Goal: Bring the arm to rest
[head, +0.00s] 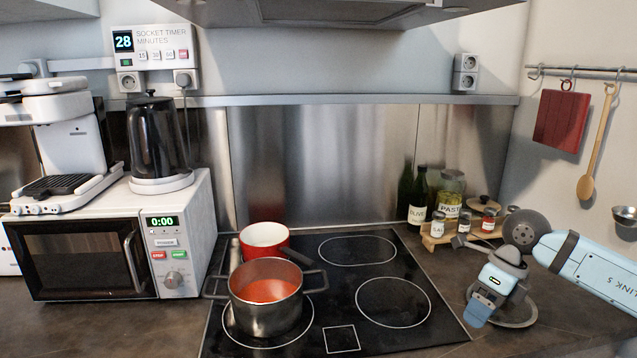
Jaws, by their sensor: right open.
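My right arm reaches in from the right edge in the head view, over the right part of the counter. Its wrist is bent beside the cooktop. My left arm and gripper are not in view.
A steel pot (265,312) with red contents and a red pot (264,234) stand on the left of the black cooktop (385,340). A round dark item (522,318) lies under my wrist. A microwave (85,262) stands left; a hood (330,12) hangs above.

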